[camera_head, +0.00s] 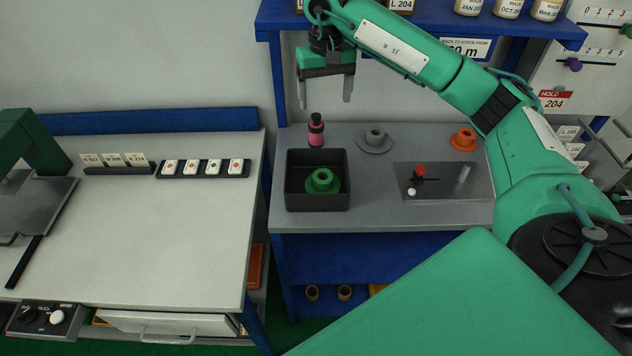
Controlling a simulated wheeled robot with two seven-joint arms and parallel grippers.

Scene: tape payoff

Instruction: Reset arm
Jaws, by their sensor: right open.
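My right gripper (325,92) hangs from the green right arm, which comes in from the right and arches over the grey bench. Its two grey fingers point down and are apart, with nothing between them. It is above the back of the bench, over a pink bottle with a dark cap (316,130). A black bin (318,199) stands on the bench below it, with a green flanged spool (323,181) inside. My left gripper does not show.
On the grey bench are a grey spool (375,139), an orange spool (463,139) and a dark plate (437,187) with a red knob. A blue shelf (545,30) with jars is close behind the right arm. The white table (150,235) at left is mostly clear, with card racks at its back.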

